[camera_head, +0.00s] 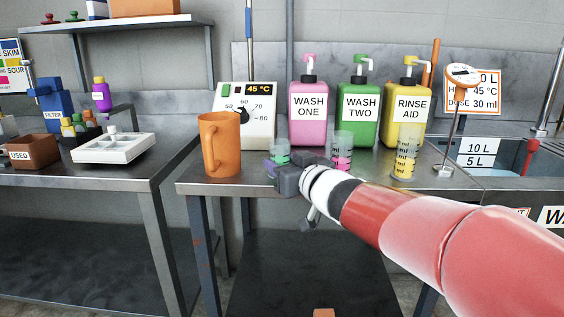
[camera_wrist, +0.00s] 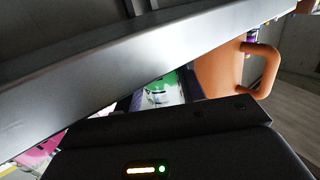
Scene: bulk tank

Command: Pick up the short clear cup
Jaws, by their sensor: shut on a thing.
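The short clear cup (camera_head: 281,146), with a green band, is at the front of the steel bench between the orange jug and the pink-marked cup. My gripper (camera_head: 277,166) is at its lower part and is shut on it. The fingers hide the base of the cup, so I cannot tell whether it touches the bench. In the wrist view the clear cup (camera_wrist: 165,91) shows partly, with green on it, between the bench edge and my gripper body.
An orange jug (camera_head: 220,148) stands close on the left. A pink-marked clear cup (camera_head: 342,150) and a taller yellow-marked cup (camera_head: 405,153) stand to the right. Behind are a dial unit (camera_head: 245,115) and pink (camera_head: 309,112), green (camera_head: 358,112) and yellow (camera_head: 406,115) pump bottles.

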